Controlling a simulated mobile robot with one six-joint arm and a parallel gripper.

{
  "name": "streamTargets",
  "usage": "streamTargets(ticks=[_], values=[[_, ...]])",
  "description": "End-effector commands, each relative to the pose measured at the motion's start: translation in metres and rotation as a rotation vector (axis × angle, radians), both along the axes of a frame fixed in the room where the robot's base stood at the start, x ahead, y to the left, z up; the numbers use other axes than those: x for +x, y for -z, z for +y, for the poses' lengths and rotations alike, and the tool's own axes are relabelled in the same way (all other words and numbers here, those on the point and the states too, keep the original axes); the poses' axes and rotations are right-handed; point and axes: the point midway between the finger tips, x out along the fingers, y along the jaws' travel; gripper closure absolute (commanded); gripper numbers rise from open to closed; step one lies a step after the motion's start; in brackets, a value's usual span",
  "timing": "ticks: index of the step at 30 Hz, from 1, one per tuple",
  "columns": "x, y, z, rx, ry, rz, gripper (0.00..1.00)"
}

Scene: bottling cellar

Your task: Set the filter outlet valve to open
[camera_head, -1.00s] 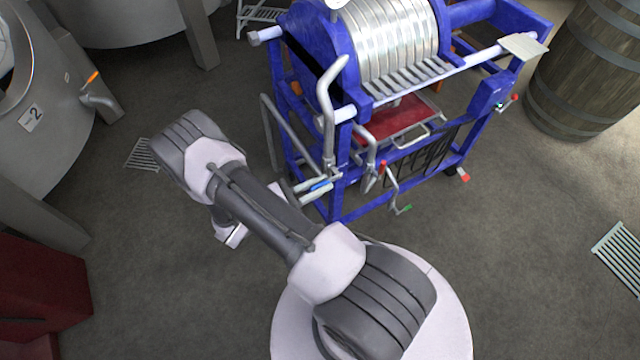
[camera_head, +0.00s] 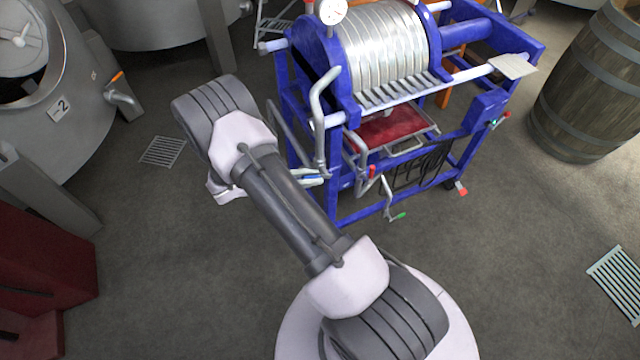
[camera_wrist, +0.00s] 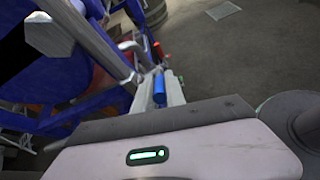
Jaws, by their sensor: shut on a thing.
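The filter (camera_head: 390,60) is a blue-framed machine with a stack of silvery plates and grey pipework at its front left. A short blue valve handle (camera_wrist: 159,88) shows in the wrist view between the pale fingers of my gripper (camera_wrist: 158,80), which is shut on it. In the head view the blue handle (camera_head: 314,178) is a small strip beside the lower pipe, and my forearm and wrist hide most of my gripper. Other handles on the machine are red (camera_head: 372,171) and green (camera_head: 398,216). I cannot read any label naming the outlet valve.
A red tray (camera_head: 395,128) sits under the plates. A steel tank (camera_head: 60,140) marked 2 stands at the left, with an orange-handled tap (camera_head: 118,77). A wooden barrel (camera_head: 585,90) stands at the right. Floor grates lie left (camera_head: 163,151) and right (camera_head: 618,282); the floor before the machine is clear.

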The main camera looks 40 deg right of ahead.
Motion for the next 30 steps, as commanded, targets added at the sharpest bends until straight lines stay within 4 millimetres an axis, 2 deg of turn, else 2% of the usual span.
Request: streamTargets(ticks=[1,9,21,30], values=[[-0.001,-0.011,-0.002,0.038,0.006,-0.009,1.0],[-0.002,-0.022,-0.011,0.284,0.008,-0.068,1.0],[-0.005,-0.03,-0.024,0.575,0.005,-0.138,1.0],[-0.006,-0.03,-0.03,0.684,0.005,-0.163,1.0]])
